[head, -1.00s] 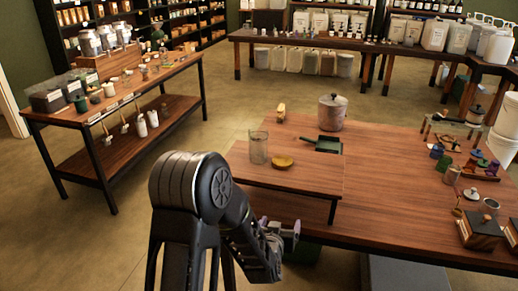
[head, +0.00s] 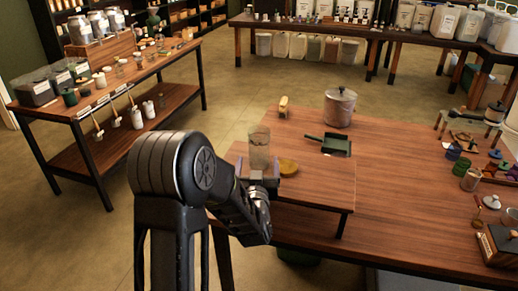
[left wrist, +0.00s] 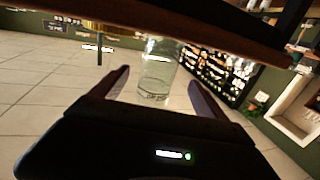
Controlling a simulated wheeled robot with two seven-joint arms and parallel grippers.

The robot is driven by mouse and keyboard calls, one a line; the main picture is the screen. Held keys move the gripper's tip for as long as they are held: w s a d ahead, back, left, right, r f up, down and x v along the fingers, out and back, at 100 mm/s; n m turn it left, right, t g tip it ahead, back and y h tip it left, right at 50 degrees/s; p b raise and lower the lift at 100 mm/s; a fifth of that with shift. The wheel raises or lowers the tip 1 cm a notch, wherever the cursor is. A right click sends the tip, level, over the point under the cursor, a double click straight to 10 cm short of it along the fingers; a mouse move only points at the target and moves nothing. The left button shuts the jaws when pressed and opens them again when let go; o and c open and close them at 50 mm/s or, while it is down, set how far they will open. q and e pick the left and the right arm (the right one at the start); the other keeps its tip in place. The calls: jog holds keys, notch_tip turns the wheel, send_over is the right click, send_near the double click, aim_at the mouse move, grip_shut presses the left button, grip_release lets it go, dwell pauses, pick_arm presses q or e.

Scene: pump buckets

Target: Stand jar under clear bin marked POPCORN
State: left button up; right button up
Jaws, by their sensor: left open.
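A clear glass jar (head: 260,148) stands upright on the low raised board (head: 320,185) at the front left of the big table. My left gripper (head: 259,170) is open, with its fingers at the near side of the jar. In the left wrist view the jar (left wrist: 157,72) shows between and beyond the two spread fingertips of my left gripper (left wrist: 156,80). I cannot tell whether either finger touches it. Dark-lidded clear bins (head: 33,88) stand on the left side table; their labels are too small to read, so I cannot tell which says POPCORN. My right gripper is out of view.
A yellow dish (head: 288,167) sits close to the jar's right. A green scoop (head: 328,144), a lidded grey pot (head: 340,108) and a small tan object (head: 283,106) stand behind. The side table (head: 130,90) is across open floor (head: 225,100).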

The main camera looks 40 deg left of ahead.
aim_at(258, 156)
pick_arm(q)
jog(key=shift+p+x, duration=0.3)
jog(key=shift+x, duration=1.1)
jog(key=shift+w, duration=0.2)
jog(key=p+x, duration=0.2)
jog(key=x, duration=0.2)
jog(key=shift+w+a, duration=0.15)
jog(key=shift+w+a+f, duration=0.1)
jog(key=shift+w, duration=0.1)
